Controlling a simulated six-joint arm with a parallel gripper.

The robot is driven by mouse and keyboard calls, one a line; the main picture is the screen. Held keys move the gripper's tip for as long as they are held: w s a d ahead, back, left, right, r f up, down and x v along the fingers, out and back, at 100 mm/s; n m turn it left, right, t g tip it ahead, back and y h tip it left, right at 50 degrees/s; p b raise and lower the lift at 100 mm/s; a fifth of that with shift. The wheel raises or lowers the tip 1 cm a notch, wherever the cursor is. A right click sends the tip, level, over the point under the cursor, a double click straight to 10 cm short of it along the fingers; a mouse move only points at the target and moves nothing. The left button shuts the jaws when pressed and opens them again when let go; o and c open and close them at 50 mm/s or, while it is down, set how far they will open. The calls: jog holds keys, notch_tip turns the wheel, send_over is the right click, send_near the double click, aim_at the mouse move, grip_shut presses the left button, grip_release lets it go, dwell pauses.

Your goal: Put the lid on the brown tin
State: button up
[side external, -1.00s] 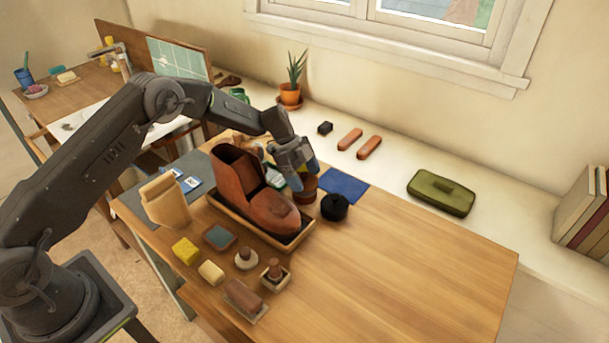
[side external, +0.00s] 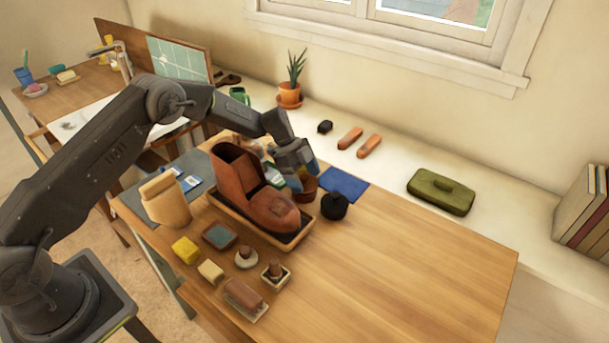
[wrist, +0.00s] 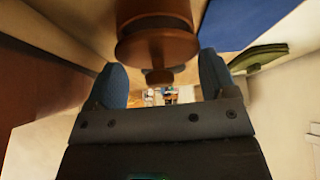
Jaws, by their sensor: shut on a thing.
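The brown tin (side external: 307,191) stands on the wooden table just behind the toe of the boot, partly hidden by my gripper. My gripper (side external: 299,172) is low over the tin, its blue fingers shut on the brown lid. In the wrist view the lid (wrist: 157,48) shows as a wide brown disc, with its small knob (wrist: 160,76) between the fingertips (wrist: 163,78). The tin's brown side (wrist: 153,8) shows directly beyond the disc. I cannot tell whether the lid touches or sits on the tin.
A brown boot (side external: 268,207) in a tray (side external: 255,232) stands close at the left. A black round pot (side external: 334,206) and a blue cloth (side external: 344,185) lie close at the right. Brushes and sponges fill the table's front left. The right table half is clear.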

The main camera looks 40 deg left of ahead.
jog(key=shift+f, duration=0.65)
jog(key=o, duration=0.8)
jog(key=v, duration=1.3)
jog(key=s+d+r+n+y, duration=0.25)
jog(key=s+r, duration=0.25)
jog(key=r, duration=0.6)
jog(key=s+d+r+n+t, duration=0.1)
jog(key=s+r+n+t, duration=0.1)
jog(key=s+r+n, duration=0.65)
jog(key=s+n+t+y, duration=0.1)
jog(key=s+n, duration=0.1)
jog(key=s, duration=0.6)
jog(key=s+n+t+y, duration=0.1)
jog(key=s+n, duration=0.1)
jog(key=s, duration=0.6)
jog(key=s+d+n+t+y, duration=0.1)
jog(key=s+n, duration=0.1)
jog(key=s, duration=0.6)
jog(key=shift+s+f+y, duration=0.15)
jog(key=shift+y, duration=0.1)
